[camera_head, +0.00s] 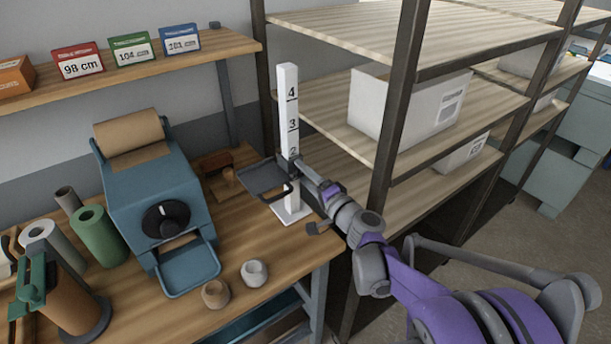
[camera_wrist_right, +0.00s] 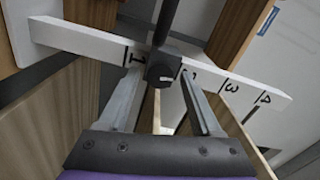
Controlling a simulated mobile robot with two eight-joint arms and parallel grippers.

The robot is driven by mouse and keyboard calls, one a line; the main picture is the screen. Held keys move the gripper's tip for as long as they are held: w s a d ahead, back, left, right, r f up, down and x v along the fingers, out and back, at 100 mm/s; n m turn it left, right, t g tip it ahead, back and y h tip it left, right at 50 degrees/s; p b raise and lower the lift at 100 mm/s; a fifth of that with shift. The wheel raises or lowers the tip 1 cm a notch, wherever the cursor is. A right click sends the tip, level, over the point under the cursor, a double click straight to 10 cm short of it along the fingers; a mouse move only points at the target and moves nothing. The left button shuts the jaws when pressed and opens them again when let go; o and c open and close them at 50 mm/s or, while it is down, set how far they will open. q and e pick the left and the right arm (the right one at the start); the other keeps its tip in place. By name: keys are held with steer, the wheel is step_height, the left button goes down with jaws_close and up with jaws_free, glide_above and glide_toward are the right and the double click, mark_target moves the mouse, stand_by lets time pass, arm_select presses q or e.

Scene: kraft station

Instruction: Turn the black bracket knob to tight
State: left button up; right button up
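The white numbered post (camera_head: 288,105) stands upright on a flat white base at the right end of the workbench. A black bracket with a dark tray (camera_head: 264,179) is mounted on it just below the number 2. My right gripper (camera_head: 298,164) reaches the bracket from the right. In the right wrist view, the black knob (camera_wrist_right: 162,68) sits in front of the post, between the two fingertips of the right gripper (camera_wrist_right: 165,72). The fingers are apart, one on each side, very close to the knob; I cannot tell whether they touch it. My left gripper is not in view.
A blue dispenser (camera_head: 155,190) with a paper roll stands on the bench (camera_head: 250,310), left of the post. Two small cups (camera_head: 254,273) sit near the front edge. A shelf rack (camera_head: 395,110) with white boxes stands close on the right.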

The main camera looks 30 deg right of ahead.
jaws_close()
steer(key=shift+m, duration=0.8)
steer(key=shift+o, duration=1.1)
jaws_free()
steer(key=s, duration=1.1)
steer(key=shift+d, duration=0.45)
steer(key=shift+w, duration=0.1)
